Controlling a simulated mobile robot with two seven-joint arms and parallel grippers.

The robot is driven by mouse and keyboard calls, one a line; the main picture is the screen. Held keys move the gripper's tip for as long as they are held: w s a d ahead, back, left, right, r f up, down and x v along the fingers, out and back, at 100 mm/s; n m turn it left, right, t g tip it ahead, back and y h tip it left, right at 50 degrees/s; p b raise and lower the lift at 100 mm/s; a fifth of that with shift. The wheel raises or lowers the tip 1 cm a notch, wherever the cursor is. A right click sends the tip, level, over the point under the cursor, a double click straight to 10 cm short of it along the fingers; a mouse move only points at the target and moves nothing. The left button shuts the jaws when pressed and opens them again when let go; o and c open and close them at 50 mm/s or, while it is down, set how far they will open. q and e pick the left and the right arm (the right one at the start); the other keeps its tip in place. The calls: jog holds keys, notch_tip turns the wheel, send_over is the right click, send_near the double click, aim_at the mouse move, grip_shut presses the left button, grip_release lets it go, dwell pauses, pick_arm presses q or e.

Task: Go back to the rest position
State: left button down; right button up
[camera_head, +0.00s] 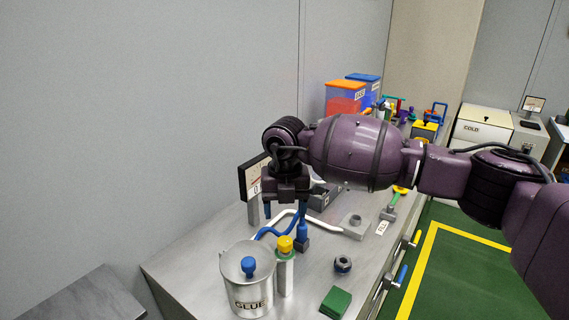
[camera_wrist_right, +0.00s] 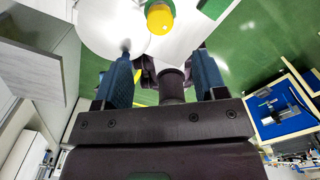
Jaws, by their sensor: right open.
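My right arm, purple, comes in from the right in the head view. Its gripper (camera_head: 286,211) points down above the metal bench (camera_head: 205,255), its two blue fingers apart with nothing seen held. The right wrist view shows the same open gripper (camera_wrist_right: 163,68) with a clear gap between the blue fingers. A metal pot marked GLUE (camera_head: 247,292), its lid topped by a blue knob (camera_head: 248,265), stands in front of the gripper. A yellow-topped post (camera_head: 285,272) stands beside the pot; its yellow top (camera_wrist_right: 160,18) also shows in the wrist view. My left gripper is not in view.
A green block (camera_head: 336,301) and a dark ring-shaped part (camera_head: 343,264) lie near the bench's front. A screen (camera_head: 254,178) stands behind the gripper. Orange (camera_head: 345,97) and blue bins stand farther back. Green floor (camera_head: 460,280) with a yellow line lies right of the bench.

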jog(key=s+a+r+n+g+y, duration=0.1)
jog(key=s+a+r+n+y, duration=0.2)
jog(key=a+r+y, duration=0.4)
jog(key=s+a+r+n+g+y, duration=0.15)
jog(key=a+r+y, duration=0.25)
jog(key=a, duration=0.4)
notch_tip(320, 180, up, 7)
jog(key=s+m+t+y, duration=0.1)
jog(key=m+t+y, duration=0.35)
jog(key=y, duration=0.55)
jog(key=w+d+f+m+t+h, duration=0.2)
jog(key=w+d+f+m+t, duration=0.1)
jog(key=d+m+t, duration=0.4)
jog(key=w+d+f+m+t+h, duration=0.25)
jog(key=d+m+t, duration=0.4)
jog(key=m, duration=0.35)
jog(key=s+d+f+m+t+h, duration=0.2)
jog(key=d+f+m+h, duration=0.9)
jog(key=f, duration=0.5)
jog(key=s+d+f+m+g+h, duration=0.2)
jog(key=s+d+f+m+g, duration=0.1)
jog(key=s+d+f, duration=0.6)
jog(key=s+d+f+m+g+h, duration=0.3)
jog(key=s+d+f, duration=0.6)
jog(key=s+f, duration=0.8)
jog(key=shift+s+m+h, duration=0.3)
jog(key=shift+m+h, duration=0.05)
jog(key=shift+m, duration=0.45)
